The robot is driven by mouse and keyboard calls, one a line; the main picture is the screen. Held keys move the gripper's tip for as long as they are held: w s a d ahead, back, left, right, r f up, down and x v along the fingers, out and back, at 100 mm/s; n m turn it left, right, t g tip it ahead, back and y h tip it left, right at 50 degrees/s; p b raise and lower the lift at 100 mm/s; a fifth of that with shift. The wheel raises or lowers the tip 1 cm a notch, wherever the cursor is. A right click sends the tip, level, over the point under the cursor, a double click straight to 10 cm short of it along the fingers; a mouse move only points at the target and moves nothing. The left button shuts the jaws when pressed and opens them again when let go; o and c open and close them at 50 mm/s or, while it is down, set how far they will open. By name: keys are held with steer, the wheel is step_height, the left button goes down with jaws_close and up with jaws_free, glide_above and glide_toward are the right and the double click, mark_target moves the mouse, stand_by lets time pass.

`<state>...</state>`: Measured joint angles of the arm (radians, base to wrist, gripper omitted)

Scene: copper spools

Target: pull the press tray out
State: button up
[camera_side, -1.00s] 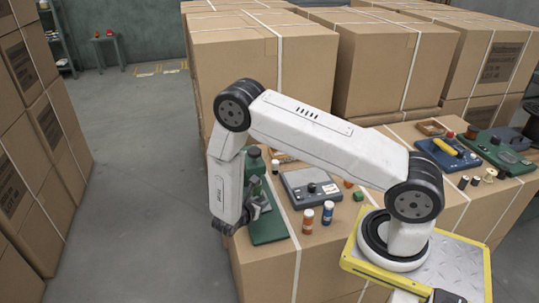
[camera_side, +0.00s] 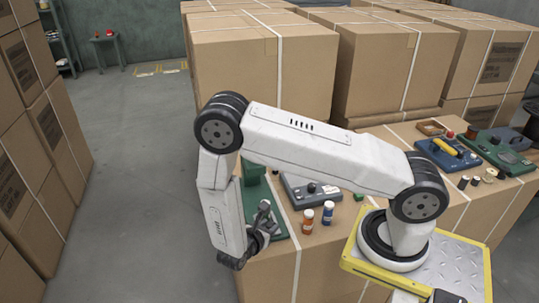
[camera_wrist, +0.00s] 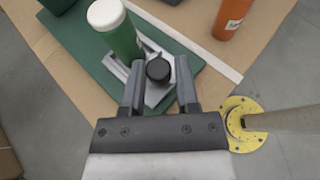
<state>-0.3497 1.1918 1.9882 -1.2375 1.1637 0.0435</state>
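The green press (camera_side: 254,168) stands on the near left corner of the carton top, partly hidden by my arm. Its green base (camera_wrist: 82,52) shows in the wrist view. The grey press tray (camera_wrist: 152,98) lies on that base, with an upright black knob (camera_wrist: 158,70) on it. A green cylinder with a white top (camera_wrist: 122,38) stands beside the knob. My gripper (camera_wrist: 159,64) is open, with a finger on each side of the knob and small gaps visible. In the side view my gripper (camera_side: 264,218) is low at the front of the press.
An orange bottle (camera_side: 308,221) and a blue bottle (camera_side: 327,213) stand right of the press. A grey device (camera_side: 311,188) sits behind them. A yellow disc base with a pole (camera_wrist: 242,122) shows at the wrist view's right. Floor left of the carton is clear.

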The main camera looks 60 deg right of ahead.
steer(key=shift+o, duration=0.4)
steer(key=shift+a, duration=0.1)
steer(key=shift+a+r, duration=0.1)
steer(key=shift+a, duration=0.05)
steer(key=shift+v, duration=3.7)
steer(key=shift+s, duration=0.1)
steer(key=shift+s+d+r+m+g+y, duration=0.2)
steer(key=shift+r+m+g+y, duration=0.2)
steer(key=shift+r+m+g, duration=0.15)
step_height(320, 180, up, 15)
steer(key=s+d+m+t+y, duration=0.1)
steer(key=m+t+y, duration=0.2)
steer(key=m+y, duration=0.9)
steer(key=m, duration=0.5)
steer(key=shift+s+d+r+t+y, duration=0.15)
steer(key=shift+d+r+t+y, duration=0.1)
steer(key=shift+t+y, duration=0.1)
